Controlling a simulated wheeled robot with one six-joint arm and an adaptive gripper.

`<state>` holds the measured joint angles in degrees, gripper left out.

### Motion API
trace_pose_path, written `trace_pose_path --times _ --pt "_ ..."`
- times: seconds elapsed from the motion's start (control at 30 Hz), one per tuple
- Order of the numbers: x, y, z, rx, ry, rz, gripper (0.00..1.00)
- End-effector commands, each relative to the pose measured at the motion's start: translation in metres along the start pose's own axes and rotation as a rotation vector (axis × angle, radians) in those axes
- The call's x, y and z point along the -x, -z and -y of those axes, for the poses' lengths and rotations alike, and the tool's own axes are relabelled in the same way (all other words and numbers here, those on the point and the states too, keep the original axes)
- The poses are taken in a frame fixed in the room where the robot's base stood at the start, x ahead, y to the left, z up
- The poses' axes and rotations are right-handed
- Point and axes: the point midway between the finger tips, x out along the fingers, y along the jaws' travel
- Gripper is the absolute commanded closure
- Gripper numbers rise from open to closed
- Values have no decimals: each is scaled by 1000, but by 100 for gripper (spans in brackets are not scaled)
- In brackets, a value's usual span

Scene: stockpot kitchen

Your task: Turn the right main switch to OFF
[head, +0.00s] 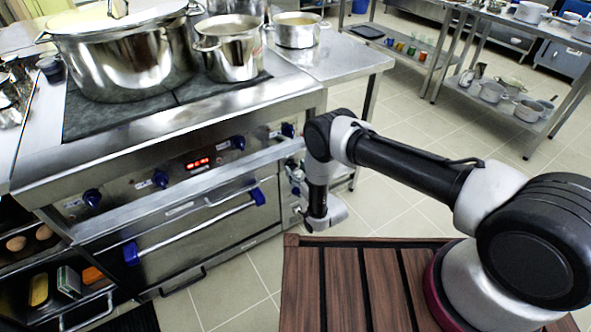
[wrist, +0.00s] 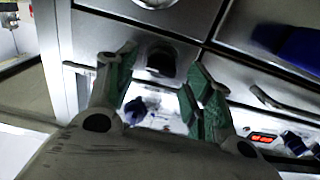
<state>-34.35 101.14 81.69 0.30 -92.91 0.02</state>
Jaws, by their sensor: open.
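My gripper (wrist: 161,66) is open in the wrist view, its green-padded fingers spread to either side of a dark rounded switch (wrist: 160,54) on the steel front. I cannot tell whether a finger touches it, and its OFF mark is not readable. In the head view my gripper (head: 322,217) is at the right end of the cooker front, below the rightmost blue knob (head: 288,130). The switch cannot be made out clearly there. A blue knob also shows beyond the fingers in the wrist view (wrist: 135,112).
The cooker front carries more blue knobs (head: 160,178), a red display (head: 197,163) and a blue-ended oven handle (head: 200,226). Steel pots (head: 128,62) stand on top. A slatted wooden surface (head: 340,290) lies in front.

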Motion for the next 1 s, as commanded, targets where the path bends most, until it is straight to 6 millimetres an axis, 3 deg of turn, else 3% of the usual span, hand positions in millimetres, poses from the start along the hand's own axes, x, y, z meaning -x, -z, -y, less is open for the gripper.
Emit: trace_pose_path --times 0.13,0.4,0.67,1.0 --pt "-11 0 0 0 0 1 48" --pt "-13 0 0 0 0 1 48" --pt "-13 0 0 0 0 1 93" --pt "-13 0 0 42 0 2 93"
